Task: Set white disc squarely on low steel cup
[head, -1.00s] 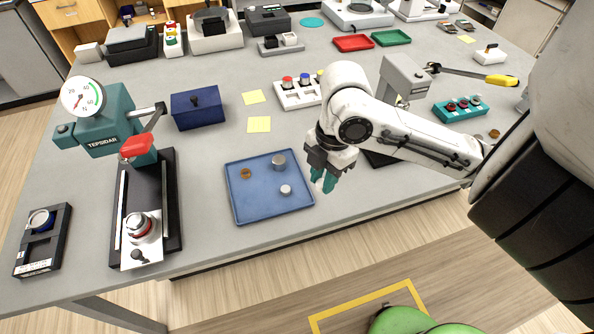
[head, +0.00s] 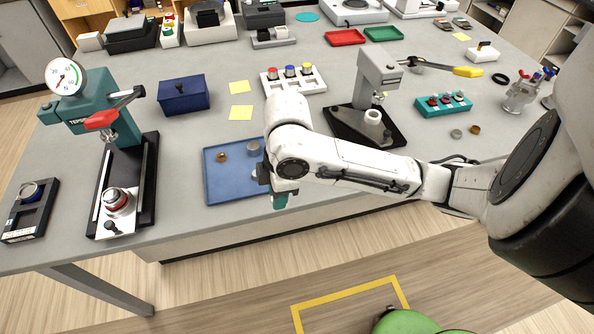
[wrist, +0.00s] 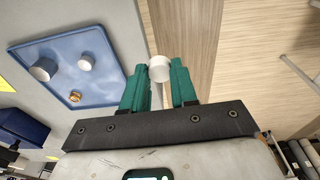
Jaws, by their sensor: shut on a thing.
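My gripper (wrist: 159,85) is shut on the white disc (wrist: 160,68), which sits between the teal fingertips in the wrist view. In the head view my gripper (head: 280,200) is over the bench's front edge, by the right side of the blue tray (head: 212,188); the disc is hidden there. In the tray stand a wider steel cup (head: 253,147) and a smaller pale metal piece (head: 256,172), partly behind my gripper. Both show clear in the wrist view, the wider (wrist: 43,70) and the smaller (wrist: 86,63). I cannot tell for certain which is the low cup.
A brass ring (head: 222,157) lies in the tray. A teal press (head: 105,115) stands to the left and a grey stand (head: 375,90) to the right. A blue box (head: 184,96) is behind the tray. Bare bench lies between press and tray.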

